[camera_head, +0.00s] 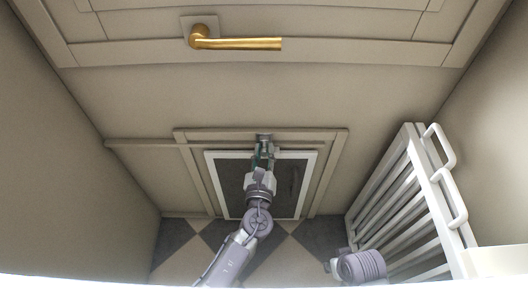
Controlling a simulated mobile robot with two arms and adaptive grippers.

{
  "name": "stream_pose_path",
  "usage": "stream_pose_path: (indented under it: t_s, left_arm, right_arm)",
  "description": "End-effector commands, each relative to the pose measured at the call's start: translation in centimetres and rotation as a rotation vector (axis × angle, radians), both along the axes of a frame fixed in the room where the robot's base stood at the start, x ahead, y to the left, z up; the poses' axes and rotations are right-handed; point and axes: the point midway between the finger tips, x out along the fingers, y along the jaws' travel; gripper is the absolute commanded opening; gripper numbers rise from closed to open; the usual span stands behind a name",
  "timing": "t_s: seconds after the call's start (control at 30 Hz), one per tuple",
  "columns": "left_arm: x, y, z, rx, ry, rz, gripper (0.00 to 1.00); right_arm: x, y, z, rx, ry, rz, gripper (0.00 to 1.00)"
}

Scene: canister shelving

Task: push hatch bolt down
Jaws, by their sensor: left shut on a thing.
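The hatch (233,176) is a dark panel with a white frame, set low in the beige door inside a raised trim. A small grey metal bolt (264,137) sits at the hatch's top edge, near the middle. My left gripper (264,148) reaches up to the bolt and is shut on it. The fingers cover part of the bolt, so its exact position is hard to see.
A white slatted rack (404,190) with loop handles leans at the right. A golden door handle (240,43) is high on the door. Beige walls close in on the left and right. The checkered floor (176,240) is clear at the lower left.

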Motion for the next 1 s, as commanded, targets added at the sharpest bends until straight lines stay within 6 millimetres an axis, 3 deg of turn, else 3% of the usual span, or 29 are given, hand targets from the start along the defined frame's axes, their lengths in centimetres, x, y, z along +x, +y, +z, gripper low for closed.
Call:
stream_pose_path:
  t_s: [0.3, 0.33, 0.47, 0.8, 1.0]
  left_arm:
    - [-0.2, 0.0, -0.7, 0.005, 0.011, -0.005, 0.00]
    - [-0.2, 0.0, -0.7, 0.005, 0.012, -0.005, 0.28]
    - [-0.2, 0.0, -0.6, 0.005, 0.010, -0.003, 0.49]
    - [-0.3, 0.0, -0.4, 0.003, 0.007, -0.001, 0.51]
    - [-2.9, 0.3, -0.5, 0.003, 0.009, -0.003, 0.51]
  right_arm:
    - [0.0, 0.0, 0.2, -0.001, -0.001, 0.000, 0.40]
    - [0.0, 0.0, 0.2, -0.001, -0.001, 0.000, 0.40]
    - [0.0, 0.0, 0.2, -0.001, -0.001, 0.000, 0.40]
    - [0.0, -0.1, 0.1, -0.001, -0.001, 0.000, 0.40]
    - [0.0, 0.0, 0.1, -0.001, -0.001, 0.000, 0.40]
